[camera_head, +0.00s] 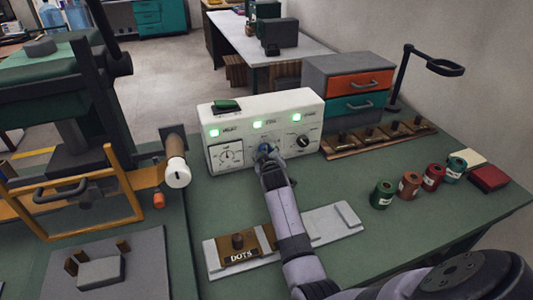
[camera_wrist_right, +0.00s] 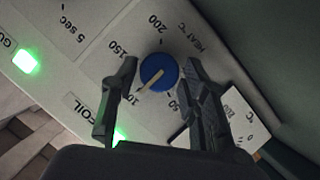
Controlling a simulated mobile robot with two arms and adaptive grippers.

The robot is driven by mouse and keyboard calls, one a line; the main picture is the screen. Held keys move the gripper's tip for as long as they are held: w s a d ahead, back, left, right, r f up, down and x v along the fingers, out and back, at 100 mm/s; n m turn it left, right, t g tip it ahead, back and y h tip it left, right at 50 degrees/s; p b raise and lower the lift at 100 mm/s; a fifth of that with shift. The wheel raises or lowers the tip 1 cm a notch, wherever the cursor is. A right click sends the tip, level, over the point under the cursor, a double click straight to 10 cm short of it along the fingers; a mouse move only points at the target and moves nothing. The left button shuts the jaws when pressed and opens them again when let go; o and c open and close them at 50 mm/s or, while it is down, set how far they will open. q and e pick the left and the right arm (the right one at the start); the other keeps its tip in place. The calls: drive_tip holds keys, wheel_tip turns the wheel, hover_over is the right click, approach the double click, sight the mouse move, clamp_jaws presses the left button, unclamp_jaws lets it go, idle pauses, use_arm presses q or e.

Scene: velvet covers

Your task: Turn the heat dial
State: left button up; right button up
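The heat dial (camera_wrist_right: 159,71) is a round blue knob with a pale pointer, on the white control box (camera_head: 285,103). The pointer slants to the lower left in the right wrist view, close to the partly hidden 100 mark. Marks 150 and 200 and the label HEAT °C show around it. My right gripper (camera_wrist_right: 161,66) is open, with one finger on each side of the dial. I cannot tell whether the fingers touch it. In the head view my right gripper (camera_head: 266,154) covers most of the dial. My left gripper is not in view.
Green lights, a gauge (camera_head: 228,156) and a black knob (camera_head: 303,141) are on the box. A metal plate with a DOTS block (camera_head: 238,243) lies in front, under my right arm. Several coloured spools stand right, including a green one (camera_head: 382,194). A drawer unit (camera_head: 347,75) stands behind.

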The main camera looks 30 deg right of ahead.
drive_tip(key=shift+o, duration=1.2)
drive_tip(key=shift+s, duration=0.1)
drive_tip(key=v, duration=1.2)
drive_tip(key=shift+a, duration=0.1)
